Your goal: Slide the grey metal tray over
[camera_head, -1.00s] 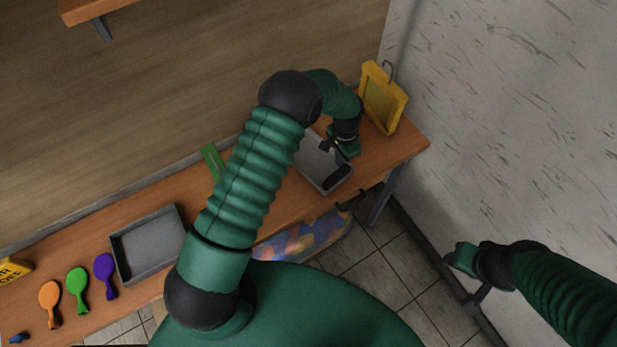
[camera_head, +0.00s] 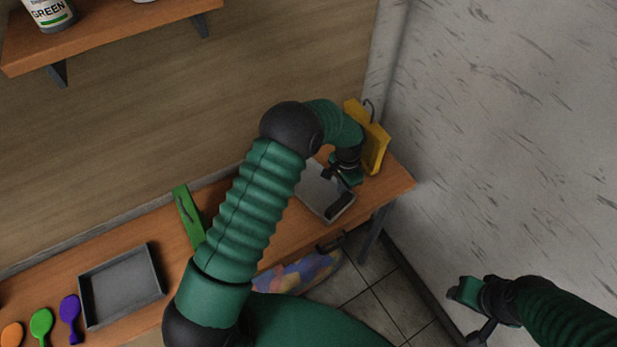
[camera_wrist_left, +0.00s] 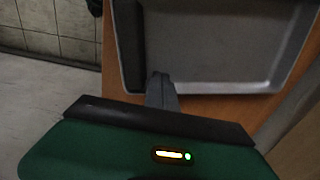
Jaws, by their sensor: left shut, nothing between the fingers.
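A grey metal tray (camera_head: 313,194) lies on the right part of the wooden bench, partly hidden behind my left arm. A dark strip (camera_head: 341,207) shows along its front right side. My left gripper (camera_head: 331,174) is shut and empty, over or at the tray's right side. In the left wrist view the tray (camera_wrist_left: 220,45) fills the top, and the shut fingertips (camera_wrist_left: 160,82) overlap its near edge; I cannot tell whether they touch it. A second grey tray (camera_head: 122,286) lies on the left of the bench. My right gripper (camera_head: 458,291) hangs off the bench; its jaws are unclear.
A yellow frame (camera_head: 374,149) stands beside my left gripper at the bench's right end. A green tool (camera_head: 188,216) lies at the back. A shelf (camera_head: 120,36) hangs above.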

